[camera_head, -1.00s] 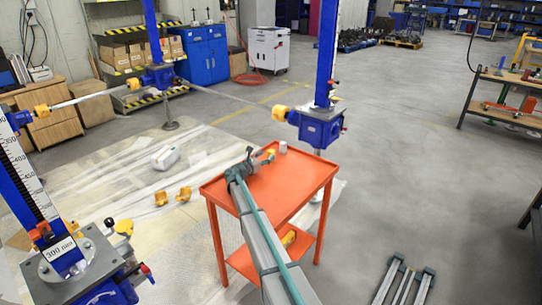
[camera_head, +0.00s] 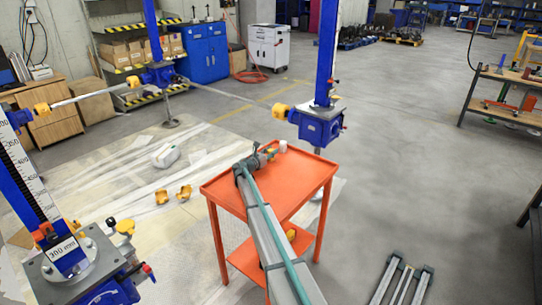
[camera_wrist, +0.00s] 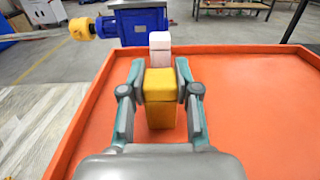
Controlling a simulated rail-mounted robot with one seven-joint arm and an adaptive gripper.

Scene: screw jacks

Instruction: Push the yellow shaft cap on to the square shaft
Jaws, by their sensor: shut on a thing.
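The yellow shaft cap (camera_wrist: 160,100) is between the two fingers of my gripper (camera_wrist: 160,80) in the wrist view. My gripper is shut on it, low over the orange cart top. A small pale squarish block (camera_wrist: 160,42) stands straight ahead of the cap, in line with it. It also shows in the head view (camera_head: 283,146), close by the end of my gripper (camera_head: 268,153). I take this block for the square shaft, but cannot be sure. The cap hides its lower part, and I cannot tell whether they touch.
The orange cart (camera_head: 222,187) has a raised rim. A blue screw-jack gearbox (camera_head: 318,124) with a yellow end piece (camera_head: 281,111) stands behind it. Two yellow pieces (camera_head: 172,194) lie on the floor at left. Grey metal bars (camera_head: 405,284) lie on the floor at right.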

